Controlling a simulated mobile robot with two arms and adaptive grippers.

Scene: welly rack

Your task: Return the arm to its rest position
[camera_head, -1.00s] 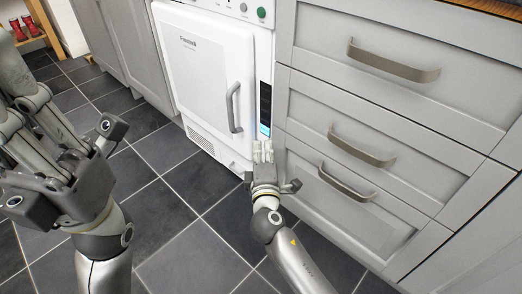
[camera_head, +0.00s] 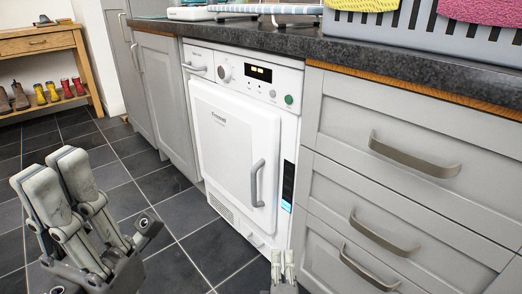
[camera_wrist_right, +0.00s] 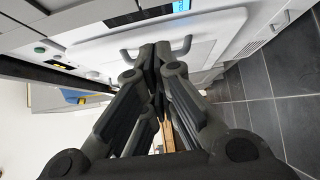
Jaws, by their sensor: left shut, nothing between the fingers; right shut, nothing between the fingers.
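My left gripper (camera_head: 62,185) is at the lower left of the head view, close to the camera, its fingers pointing up. Its fingers are shut with nothing between them. My right gripper (camera_head: 283,262) shows only by its pale fingertips at the bottom edge of the head view, in front of the lower part of the white dryer (camera_head: 232,150). In the right wrist view the right gripper (camera_wrist_right: 156,62) has its dark fingers together and empty, with the dryer door behind them. The rest of the right arm is hidden below the head view.
Grey drawers (camera_head: 385,190) with metal handles stand right of the dryer, under a dark worktop (camera_head: 270,38). A grey basket (camera_head: 420,22) with coloured cloths sits on top. A wooden rack (camera_head: 45,48) with several boots stands at the far left. The tiled floor between is clear.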

